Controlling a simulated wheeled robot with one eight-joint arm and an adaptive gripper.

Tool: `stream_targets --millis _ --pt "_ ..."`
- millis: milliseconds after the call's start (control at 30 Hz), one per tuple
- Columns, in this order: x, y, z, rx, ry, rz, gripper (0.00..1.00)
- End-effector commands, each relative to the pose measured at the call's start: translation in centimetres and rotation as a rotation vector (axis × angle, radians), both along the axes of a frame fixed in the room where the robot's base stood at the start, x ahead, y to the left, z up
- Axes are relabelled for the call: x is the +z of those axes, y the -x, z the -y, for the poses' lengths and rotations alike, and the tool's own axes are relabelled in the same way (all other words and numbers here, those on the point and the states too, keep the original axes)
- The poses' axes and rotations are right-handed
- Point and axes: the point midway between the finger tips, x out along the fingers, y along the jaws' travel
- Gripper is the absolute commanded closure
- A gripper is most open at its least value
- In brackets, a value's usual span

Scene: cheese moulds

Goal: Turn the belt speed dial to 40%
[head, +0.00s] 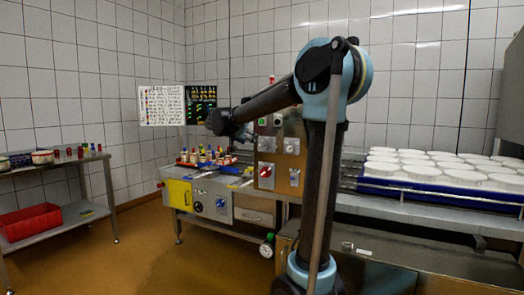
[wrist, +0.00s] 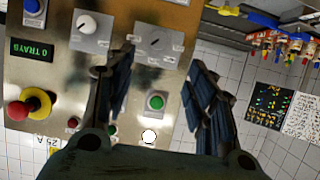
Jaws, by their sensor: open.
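A steel control panel (head: 280,160) stands at the middle in the head view. It fills the left of the wrist view, turned over. There, a grey dial (wrist: 154,41) on a pale plate lies just beyond the gap between my fingers. A white-capped dial (wrist: 87,25) on a similar plate is to its left. The labels are too small to read, so I cannot tell which is the belt speed dial or its setting. My gripper (wrist: 155,75) is open and empty, its fingers apart in front of the panel. It shows small in the head view (head: 243,136).
The panel also carries a green button (wrist: 156,101), a red-and-yellow stop button (wrist: 30,107), a blue knob (wrist: 33,7) and a tray display (wrist: 32,50). Bottles (head: 205,155) stand on the bench left of the panel. White moulds (head: 440,166) fill the right side.

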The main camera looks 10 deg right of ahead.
Motion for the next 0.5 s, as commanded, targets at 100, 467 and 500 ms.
stream_targets --millis 100,467,500 --pt "-0.8 -1.6 1.2 -0.003 0.001 -0.001 0.49" --pt "-3.2 -6.3 4.7 -0.002 0.0 -0.001 0.49" --pt "-3.5 -6.8 5.1 -0.003 0.0 -0.001 0.49"
